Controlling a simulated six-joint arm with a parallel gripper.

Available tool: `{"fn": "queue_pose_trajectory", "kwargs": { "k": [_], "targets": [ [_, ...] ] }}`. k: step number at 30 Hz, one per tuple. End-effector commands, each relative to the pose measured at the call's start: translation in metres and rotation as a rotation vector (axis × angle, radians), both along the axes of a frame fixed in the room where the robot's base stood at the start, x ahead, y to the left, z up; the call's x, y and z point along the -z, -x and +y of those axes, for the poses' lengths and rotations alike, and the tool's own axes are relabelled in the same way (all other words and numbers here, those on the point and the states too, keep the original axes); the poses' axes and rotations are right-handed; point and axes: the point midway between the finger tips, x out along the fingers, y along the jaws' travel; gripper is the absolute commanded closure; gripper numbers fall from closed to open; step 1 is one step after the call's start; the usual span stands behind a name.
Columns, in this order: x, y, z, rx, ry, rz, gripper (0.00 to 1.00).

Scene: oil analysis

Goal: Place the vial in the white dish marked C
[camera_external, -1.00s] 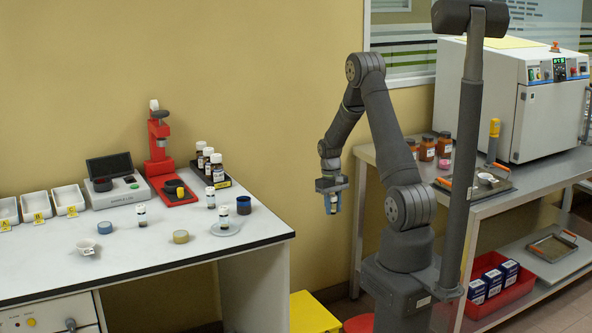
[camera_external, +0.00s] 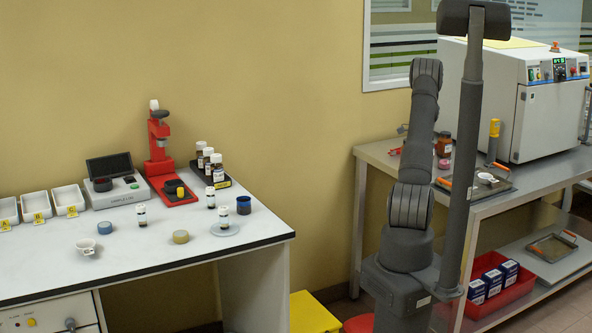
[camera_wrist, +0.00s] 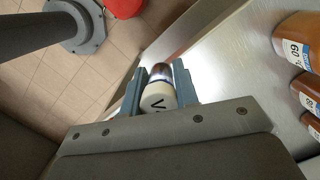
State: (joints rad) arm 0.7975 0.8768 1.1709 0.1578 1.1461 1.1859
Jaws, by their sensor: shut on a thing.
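My gripper (camera_wrist: 157,88) is shut on a vial in the wrist view. The vial's white cap (camera_wrist: 158,97) bears a dark V-like mark and faces the camera; its darker glass body lies beyond. In the external view my arm hides the gripper and vial. Three white dishes stand in a row at the far left of the white bench: left (camera_external: 7,209), middle (camera_external: 36,205) and right (camera_external: 68,199). Each has a yellow tag in front, too small to read surely. The gripper is far to the right of them, by the metal bench.
The metal bench (camera_wrist: 225,75) lies beside the gripper, with orange-brown jars (camera_wrist: 298,43) at right. The white bench carries a red stand (camera_external: 160,150), a dark rack of vials (camera_external: 212,178), loose vials, a blue cup (camera_external: 243,205) and a small white cup (camera_external: 85,247).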

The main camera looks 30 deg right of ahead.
Motion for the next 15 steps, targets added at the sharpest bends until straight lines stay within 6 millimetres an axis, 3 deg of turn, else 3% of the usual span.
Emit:
{"fn": "queue_pose_trajectory", "kwargs": {
  "k": [1,6,10,15],
  "targets": [
    [-0.007,0.012,-0.023,0.110,0.003,-0.003,0.95],
    [-0.030,0.053,-0.088,0.484,0.002,-0.003,0.95],
    [-0.046,0.087,-0.130,0.738,0.003,-0.003,0.95],
    [-0.061,0.121,-0.164,0.971,0.001,-0.002,0.95]
  ]
}}
